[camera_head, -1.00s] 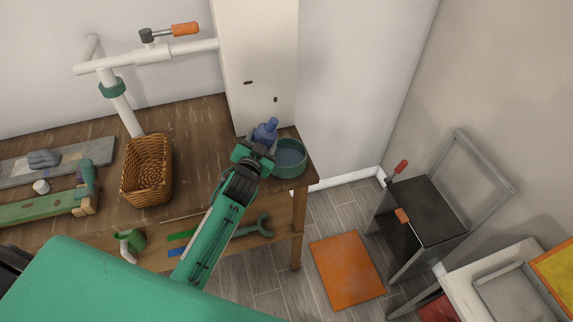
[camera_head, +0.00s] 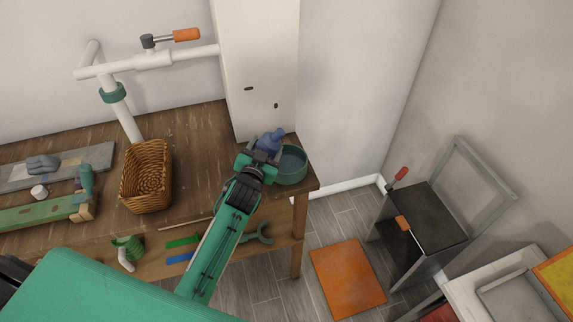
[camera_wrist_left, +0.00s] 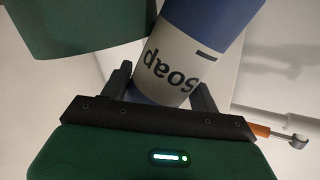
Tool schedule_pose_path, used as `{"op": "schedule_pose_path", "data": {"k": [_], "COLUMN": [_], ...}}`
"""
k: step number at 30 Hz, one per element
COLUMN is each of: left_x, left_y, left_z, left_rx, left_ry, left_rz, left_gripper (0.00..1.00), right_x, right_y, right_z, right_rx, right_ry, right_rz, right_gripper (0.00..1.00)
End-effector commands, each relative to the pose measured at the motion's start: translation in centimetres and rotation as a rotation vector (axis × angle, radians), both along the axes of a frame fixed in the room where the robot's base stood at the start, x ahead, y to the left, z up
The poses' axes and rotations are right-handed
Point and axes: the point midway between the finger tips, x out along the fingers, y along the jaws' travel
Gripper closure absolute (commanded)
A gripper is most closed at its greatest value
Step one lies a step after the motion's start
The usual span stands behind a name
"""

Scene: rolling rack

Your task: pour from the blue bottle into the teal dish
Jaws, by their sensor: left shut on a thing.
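The blue bottle (camera_head: 271,139) is in my left gripper (camera_head: 262,153), above the right end of the wooden bench. It tilts to the right, with its top toward the teal dish. In the left wrist view the bottle (camera_wrist_left: 195,55) has a pale label reading "soap" and sits between the two dark fingers (camera_wrist_left: 160,88). The teal dish (camera_head: 293,178) stands at the bench's right end, just right of the gripper. The dish wall also shows in the left wrist view (camera_wrist_left: 75,25), beside the bottle. My right gripper is not in view.
A wicker basket (camera_head: 147,178) stands on the bench (camera_head: 195,140) to the left. A tall white panel (camera_head: 262,70) rises behind the bottle. A white pipe frame (camera_head: 122,108) stands at the back left. An orange mat (camera_head: 347,278) lies on the floor.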

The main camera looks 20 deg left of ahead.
Motion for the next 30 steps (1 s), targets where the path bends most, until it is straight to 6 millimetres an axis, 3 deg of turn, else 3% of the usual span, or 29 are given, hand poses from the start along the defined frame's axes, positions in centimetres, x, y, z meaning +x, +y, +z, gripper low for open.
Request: {"op": "schedule_pose_path", "data": {"k": [4,6,8,21,30], "left_x": [0.0,0.0,0.1,0.1,0.1], "left_y": [-0.5,-0.5,-0.4,-0.2,-0.1], "left_z": [1.7,2.3,2.9,6.5,6.7], "left_rx": [-0.009,-0.008,-0.006,0.000,0.001], "left_ry": [-0.002,-0.004,-0.006,-0.009,-0.009], "left_rz": [-0.008,-0.008,-0.008,-0.004,-0.003], "left_gripper": [0.83,0.98,1.00,1.00,1.00], "right_x": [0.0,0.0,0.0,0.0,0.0], "right_y": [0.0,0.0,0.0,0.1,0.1], "right_z": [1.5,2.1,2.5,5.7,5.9], "right_rx": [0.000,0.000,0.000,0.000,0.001], "right_ry": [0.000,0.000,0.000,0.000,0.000], "right_rz": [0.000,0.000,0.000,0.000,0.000], "right_gripper": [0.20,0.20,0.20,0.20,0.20]}}
